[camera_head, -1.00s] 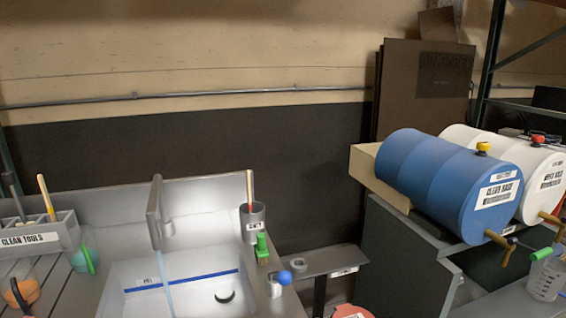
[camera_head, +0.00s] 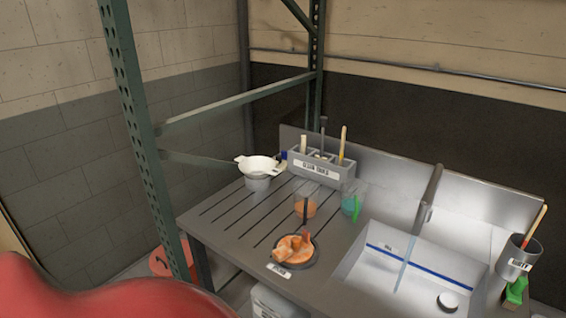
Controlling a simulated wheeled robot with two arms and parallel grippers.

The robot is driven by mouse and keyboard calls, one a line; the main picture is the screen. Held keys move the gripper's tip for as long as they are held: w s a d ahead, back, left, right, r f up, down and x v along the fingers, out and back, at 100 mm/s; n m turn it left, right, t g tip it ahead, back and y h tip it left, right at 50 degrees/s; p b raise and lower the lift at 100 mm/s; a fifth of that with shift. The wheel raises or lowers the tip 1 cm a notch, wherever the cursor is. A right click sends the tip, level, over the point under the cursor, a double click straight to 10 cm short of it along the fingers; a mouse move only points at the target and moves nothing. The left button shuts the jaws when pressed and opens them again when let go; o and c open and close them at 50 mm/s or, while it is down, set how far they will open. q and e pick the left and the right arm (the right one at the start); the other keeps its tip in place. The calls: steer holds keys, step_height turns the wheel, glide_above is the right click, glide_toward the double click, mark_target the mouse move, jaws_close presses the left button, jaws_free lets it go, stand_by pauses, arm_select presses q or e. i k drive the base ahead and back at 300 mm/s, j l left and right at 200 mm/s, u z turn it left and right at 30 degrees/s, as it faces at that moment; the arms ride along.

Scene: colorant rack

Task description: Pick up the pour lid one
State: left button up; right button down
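I cannot tell for sure which thing is the pour lid. A white, bowl-like piece with side tabs (camera_head: 258,164) sits on top of a grey cup (camera_head: 257,184) at the back left of the slatted drainboard. A clear cup with orange contents (camera_head: 305,209) and a clear cup with teal contents (camera_head: 351,206) stand further right, each with a tool in it. A dark round dish (camera_head: 313,262) with orange pieces (camera_head: 291,246) lies near the front edge. Neither of my grippers is in view.
A green rack post (camera_head: 142,140) stands left of the bench. A labelled grey tool holder (camera_head: 315,172) stands at the back. The sink (camera_head: 420,285) is at the right, with a grey holder (camera_head: 515,262) beyond it. A red bucket (camera_head: 163,260) is below left.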

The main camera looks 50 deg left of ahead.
mark_target(292, 249)
steer(key=u, duration=1.45)
steer(key=k+l+z, duration=0.25)
steer(key=k+z, duration=0.25)
steer(key=k+l+z, duration=0.35)
steer(key=z, duration=0.15)
steer(key=l, duration=0.05)
